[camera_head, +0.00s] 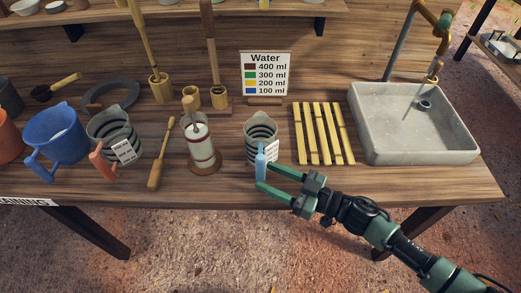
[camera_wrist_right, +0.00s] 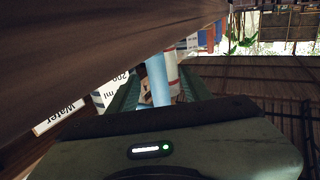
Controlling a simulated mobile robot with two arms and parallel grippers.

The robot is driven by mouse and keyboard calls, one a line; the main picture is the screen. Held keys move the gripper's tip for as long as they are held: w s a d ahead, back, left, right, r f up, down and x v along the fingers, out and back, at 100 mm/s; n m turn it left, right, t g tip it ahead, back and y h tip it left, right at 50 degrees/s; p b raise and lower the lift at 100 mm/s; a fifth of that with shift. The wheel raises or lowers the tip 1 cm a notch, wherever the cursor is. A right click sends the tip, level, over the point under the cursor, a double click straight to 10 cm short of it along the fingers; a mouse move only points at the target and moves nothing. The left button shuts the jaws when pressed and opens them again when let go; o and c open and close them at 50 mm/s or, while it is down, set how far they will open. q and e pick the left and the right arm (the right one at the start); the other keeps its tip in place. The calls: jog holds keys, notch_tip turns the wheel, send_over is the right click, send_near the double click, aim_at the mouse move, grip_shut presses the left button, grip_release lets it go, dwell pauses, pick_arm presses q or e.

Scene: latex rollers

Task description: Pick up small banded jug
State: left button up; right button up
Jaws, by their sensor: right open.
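The small banded jug (camera_head: 261,130) stands upright on the wooden bench. It is grey-white with dark bands, a label and a light blue handle facing the bench's front edge. My right gripper (camera_head: 264,176) is open at this handle, with its fingers pointing toward the jug. In the right wrist view the blue handle (camera_wrist_right: 157,80) shows between the two open fingers. I cannot tell whether either finger touches it. A larger banded jug (camera_head: 107,123) with an orange handle stands further left. My left gripper is not in view.
A slatted bamboo rack (camera_head: 324,133) lies just right of the small jug, with a grey stone sink (camera_head: 425,146) beyond it. A banded cylinder with a wooden plunger (camera_head: 200,146) stands left. The Water sign (camera_head: 265,73) is behind. A blue jug (camera_head: 57,135) is far left.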

aim_at(260, 171)
jog(key=x, duration=0.2)
jog(key=shift+w+a+r, duration=0.1)
jog(key=shift+w+a, duration=0.15)
jog(key=shift+w, duration=0.1)
jog(key=shift+w+a, duration=0.15)
jog(key=shift+a, duration=0.15)
grip_shut()
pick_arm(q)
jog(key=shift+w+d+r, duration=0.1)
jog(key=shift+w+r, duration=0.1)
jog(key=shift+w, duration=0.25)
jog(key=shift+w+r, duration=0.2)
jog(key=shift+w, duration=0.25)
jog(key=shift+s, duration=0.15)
pick_arm(e)
jog(key=shift+r, duration=0.2)
pick_arm(q)
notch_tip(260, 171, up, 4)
jog(key=p, duration=0.4)
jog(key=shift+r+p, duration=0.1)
jog(key=shift+p, duration=0.2)
pick_arm(e)
notch_tip(260, 171, up, 20)
jog(key=shift+f, duration=0.2)
